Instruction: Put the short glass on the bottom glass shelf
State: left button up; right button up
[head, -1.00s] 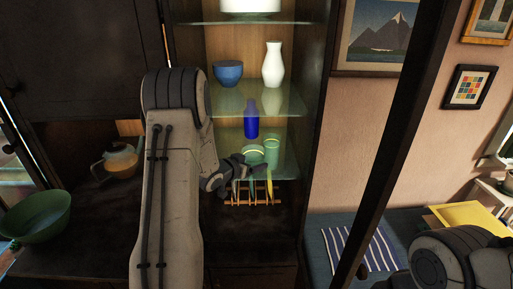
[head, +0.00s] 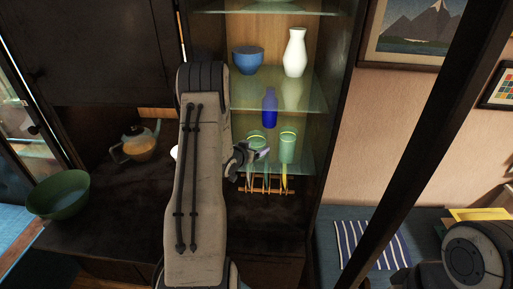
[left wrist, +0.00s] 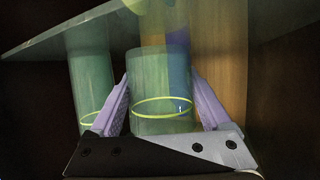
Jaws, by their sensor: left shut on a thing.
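The short glass (head: 257,139), green and see-through with a yellow ring, is between the fingers of my left gripper (head: 259,153). It also shows in the left wrist view (left wrist: 160,85), with a purple finger pressed to each side. The bottom glass shelf (head: 306,168) is inside the lit cabinet, and the short glass is at its left part. I cannot tell whether the glass touches the shelf. A taller green glass (head: 288,148) stands close to its right in the head view. My right gripper is out of view.
A blue bottle (head: 269,108) is behind the glasses. A blue bowl (head: 248,60) and white vase (head: 294,53) stand on the shelf above. A wooden rack (head: 265,190) is below. A teapot (head: 140,143) and green bowl (head: 60,195) are at left.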

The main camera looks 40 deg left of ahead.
pick_arm(q)
jog(key=shift+f, duration=0.5)
jog(key=shift+d, duration=0.1)
jog(key=shift+f, duration=0.2)
jog(key=o, duration=1.5)
jog(key=shift+r, duration=0.1)
